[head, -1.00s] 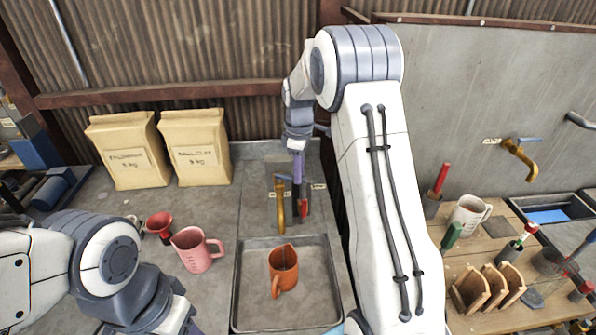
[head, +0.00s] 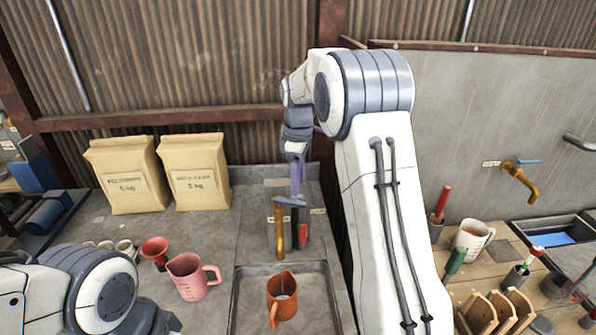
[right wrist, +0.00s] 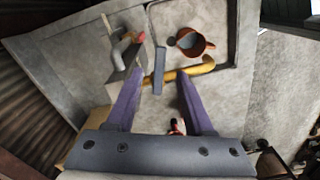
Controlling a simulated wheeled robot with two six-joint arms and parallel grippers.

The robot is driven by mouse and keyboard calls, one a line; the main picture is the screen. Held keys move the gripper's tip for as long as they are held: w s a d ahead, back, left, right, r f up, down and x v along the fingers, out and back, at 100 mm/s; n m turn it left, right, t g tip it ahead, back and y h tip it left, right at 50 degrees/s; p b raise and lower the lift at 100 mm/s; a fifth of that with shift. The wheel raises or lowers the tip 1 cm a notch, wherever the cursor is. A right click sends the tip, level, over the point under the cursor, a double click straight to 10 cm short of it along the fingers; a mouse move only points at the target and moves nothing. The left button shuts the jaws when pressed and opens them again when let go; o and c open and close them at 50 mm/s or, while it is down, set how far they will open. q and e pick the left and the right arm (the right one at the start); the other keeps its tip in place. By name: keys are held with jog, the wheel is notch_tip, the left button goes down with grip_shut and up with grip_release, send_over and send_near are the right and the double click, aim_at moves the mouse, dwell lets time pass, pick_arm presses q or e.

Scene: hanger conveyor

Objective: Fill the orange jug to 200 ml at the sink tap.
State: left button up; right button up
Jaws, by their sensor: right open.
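The orange jug (head: 283,300) stands upright in the sink basin (head: 237,300), below the brass sink tap (head: 279,232). A pale streak shows inside the jug; I cannot read its level. The jug also shows in the right wrist view (right wrist: 208,46). The tap's blue-grey lever (head: 290,201) lies at the tips of my right gripper (head: 297,183). In the right wrist view my right gripper (right wrist: 159,82) is open, its purple fingers on either side of the lever (right wrist: 159,70); contact is unclear. My left gripper is out of view.
A pink jug (head: 190,279) and a red funnel (head: 154,248) stand left of the basin. Two paper sacks (head: 196,175) stand behind. A second brass tap (head: 520,180) is on the right wall above a bench with a white mug (head: 471,240) and wooden racks.

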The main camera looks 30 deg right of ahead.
jog(key=shift+r+b, duration=0.3)
jog(key=shift+r, duration=2.25)
dwell(5.5)
